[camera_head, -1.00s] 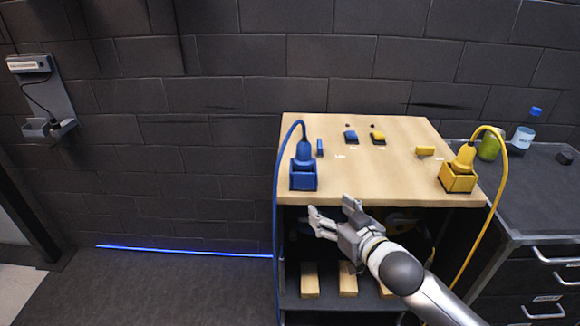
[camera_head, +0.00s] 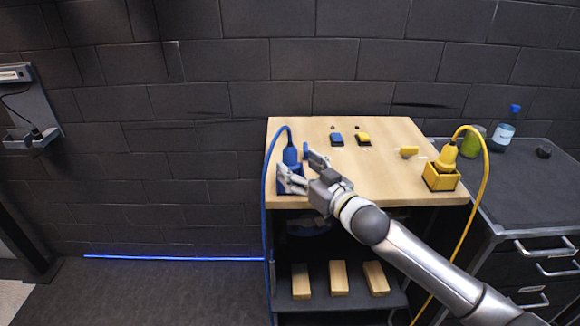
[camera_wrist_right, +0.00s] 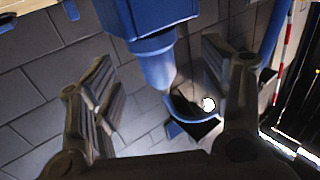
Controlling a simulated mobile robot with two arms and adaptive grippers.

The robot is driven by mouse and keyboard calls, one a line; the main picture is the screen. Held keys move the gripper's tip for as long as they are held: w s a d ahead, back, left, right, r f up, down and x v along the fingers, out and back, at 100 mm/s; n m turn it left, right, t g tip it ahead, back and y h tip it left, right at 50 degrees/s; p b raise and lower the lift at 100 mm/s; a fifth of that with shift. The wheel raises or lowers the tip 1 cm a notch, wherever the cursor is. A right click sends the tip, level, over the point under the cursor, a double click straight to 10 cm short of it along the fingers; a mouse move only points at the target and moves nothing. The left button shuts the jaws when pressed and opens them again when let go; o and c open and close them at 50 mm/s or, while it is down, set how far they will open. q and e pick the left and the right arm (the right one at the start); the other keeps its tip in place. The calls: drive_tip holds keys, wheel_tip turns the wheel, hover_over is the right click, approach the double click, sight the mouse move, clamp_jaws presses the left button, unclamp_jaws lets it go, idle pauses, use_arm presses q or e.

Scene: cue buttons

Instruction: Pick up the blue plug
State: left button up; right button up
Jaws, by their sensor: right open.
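The blue plug (camera_head: 290,154) stands upright in its blue holder (camera_head: 284,188) at the left front of the wooden tabletop. A blue cable loops from its top down the table's left side. My right gripper (camera_head: 299,168) is open at the plug, partly covering plug and holder. In the right wrist view the plug (camera_wrist_right: 157,62) shows between the spread fingers, with the holder (camera_wrist_right: 145,12) at the top edge. Gaps show between plug and fingers there. My left gripper is not in view.
A yellow plug (camera_head: 446,157) sits in a yellow holder (camera_head: 440,178) at the tabletop's right front, its cable hanging to the right. Blue and yellow buttons (camera_head: 337,139) (camera_head: 363,138) are at the back. Wooden blocks (camera_head: 339,277) lie on the lower shelf. A bottle (camera_head: 505,129) stands right.

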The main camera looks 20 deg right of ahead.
sight(295, 162)
drive_tip(key=x, duration=0.2)
drive_tip(key=p+x, duration=0.1)
drive_tip(key=x, duration=0.1)
drive_tip(key=shift+w+d+f, duration=0.1)
drive_tip(key=shift+w, duration=0.35)
drive_tip(key=shift+c, duration=0.5)
clamp_jaws()
